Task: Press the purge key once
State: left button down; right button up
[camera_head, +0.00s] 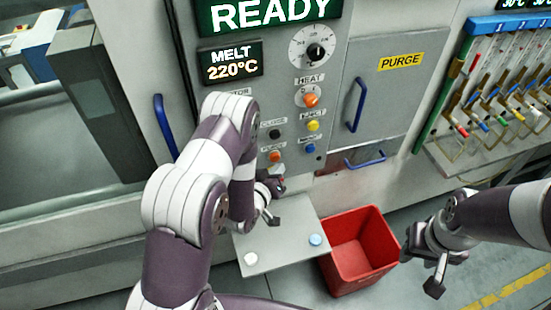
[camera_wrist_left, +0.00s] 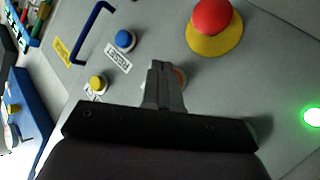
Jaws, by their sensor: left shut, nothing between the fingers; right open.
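The purge key is an orange button (camera_head: 275,156) under a small label, low on the left of the grey control panel in the head view. In the left wrist view the orange button (camera_wrist_left: 181,77) is mostly hidden behind my fingers. My left gripper (camera_wrist_left: 162,68) is shut and empty, its fingertips in front of that button. I cannot tell whether they touch it. In the head view my left gripper (camera_head: 270,195) is just below the button, partly behind my arm. My right gripper (camera_head: 421,270) is open and empty at the lower right, away from the panel.
A blue button (camera_wrist_left: 125,38), a yellow button (camera_wrist_left: 97,83) and a red mushroom button (camera_wrist_left: 212,18) sit close to the left fingertips. A grey shelf (camera_head: 280,250) juts out below the panel. A red bin (camera_head: 358,268) stands beside it.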

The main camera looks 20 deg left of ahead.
dwell(0.6)
pick_arm(q)
jog(key=shift+w+a, duration=0.25)
jog(key=shift+w, duration=0.1)
jog(key=shift+w+a+b, duration=0.25)
jog(key=shift+w+b, duration=0.05)
jog(key=shift+w, duration=0.1)
dwell(0.8)
jog(key=shift+s, duration=0.1)
jog(key=shift+s+d, duration=0.5)
jog(key=shift+s, duration=0.15)
jog(key=s+d, duration=0.2)
jog(key=s, duration=0.2)
jog(key=shift+s+d, duration=0.1)
jog(key=shift+d, duration=0.3)
dwell(0.5)
